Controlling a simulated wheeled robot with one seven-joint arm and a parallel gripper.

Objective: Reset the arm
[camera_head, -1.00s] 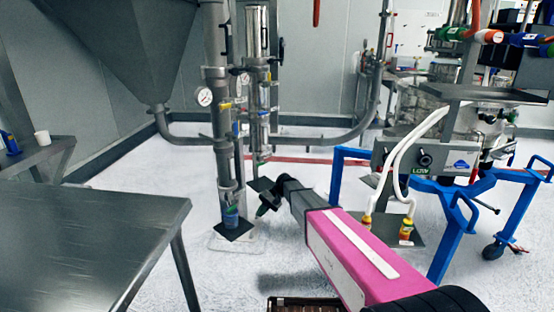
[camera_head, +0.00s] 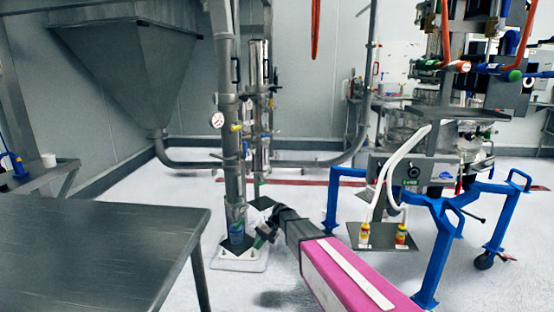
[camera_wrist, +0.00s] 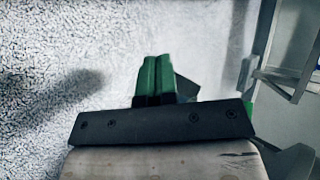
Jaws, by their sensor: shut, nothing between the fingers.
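My arm with its pink link reaches from the lower right of the head view. At its end is my gripper (camera_head: 262,238), dark with green fingertips. It is low over the white floor, just right of the base of a vertical steel pipe (camera_head: 229,120), seen from the head camera. In the wrist view the two green fingers (camera_wrist: 153,78) are pressed together, with nothing visible between them. Floor shows beyond them.
A steel table (camera_head: 100,250) fills the lower left. A large hopper (camera_head: 135,75) stands behind it.

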